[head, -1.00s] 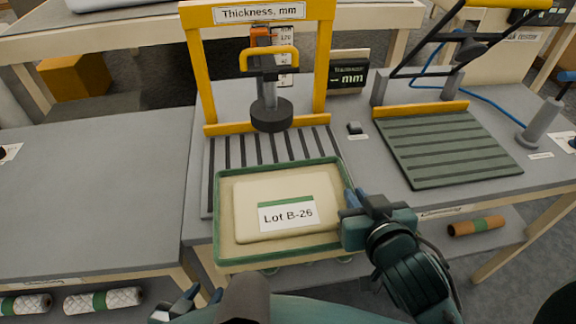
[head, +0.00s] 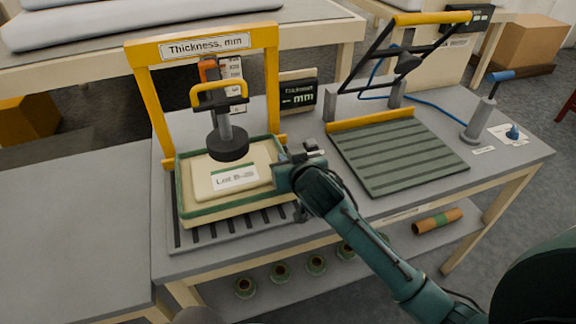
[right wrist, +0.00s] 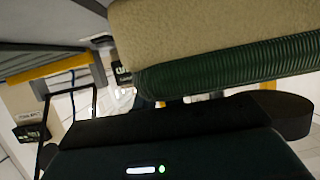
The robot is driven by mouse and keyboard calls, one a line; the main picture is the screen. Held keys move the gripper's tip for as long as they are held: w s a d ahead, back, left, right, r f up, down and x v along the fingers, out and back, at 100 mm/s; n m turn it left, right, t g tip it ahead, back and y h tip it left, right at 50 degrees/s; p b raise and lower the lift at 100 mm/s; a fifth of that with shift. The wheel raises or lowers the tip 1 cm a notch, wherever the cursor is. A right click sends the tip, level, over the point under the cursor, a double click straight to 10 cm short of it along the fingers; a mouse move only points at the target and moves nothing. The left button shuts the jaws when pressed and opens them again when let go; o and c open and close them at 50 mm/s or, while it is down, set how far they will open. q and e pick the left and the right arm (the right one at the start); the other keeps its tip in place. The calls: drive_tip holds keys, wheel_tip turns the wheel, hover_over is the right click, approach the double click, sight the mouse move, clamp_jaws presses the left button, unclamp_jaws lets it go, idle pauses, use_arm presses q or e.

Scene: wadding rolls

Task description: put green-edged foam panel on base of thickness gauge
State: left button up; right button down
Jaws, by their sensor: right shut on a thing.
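The green-edged foam panel (head: 200,207), cream with a label on its raised middle, is over the slatted base (head: 215,232) of the yellow-framed thickness gauge (head: 274,85). I cannot tell whether it rests on the slats or hangs just above them. The gauge's round dark foot (head: 228,146) overlaps the panel's far part in the picture. My right gripper (head: 288,165) is shut on the panel's right edge. In the right wrist view the panel's cream face and ribbed green edge (right wrist: 230,62) fill the top. My left gripper is out of view.
To the right is a green ribbed plate (head: 400,150) with a black-and-yellow lever frame. A small display (head: 298,93) stands behind my right gripper. The left table (head: 75,230) is clear.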

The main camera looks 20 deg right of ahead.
wheel_tip(320, 180, down, 2)
drive_tip(key=shift+f, duration=0.15)
drive_tip(key=c, duration=1.5)
unclamp_jaws()
drive_tip(key=v, duration=1.2)
drive_tip(key=s+d+f+g, duration=0.1)
drive_tip(key=s+f+g, duration=0.25)
drive_tip(key=s, duration=0.35)
drive_tip(key=s+d+f+n+g, duration=0.1)
drive_tip(key=s+d+f+g, duration=0.1)
drive_tip(key=s+f+g, duration=0.3)
drive_tip(key=s+d+f+g, duration=0.1)
drive_tip(key=s+f, duration=0.2)
drive_tip(key=s, duration=0.5)
drive_tip(key=w+a+f+n+t+y, duration=0.1)
drive_tip(key=w+a+f+t+y, duration=0.2)
drive_tip(key=w+a+f+t, duration=0.2)
drive_tip(key=shift+w+a+f+n+t+p, duration=0.15)
drive_tip(key=shift+a+f+n+t+p, duration=0.15)
drive_tip(key=shift+a+t+p, duration=0.35)
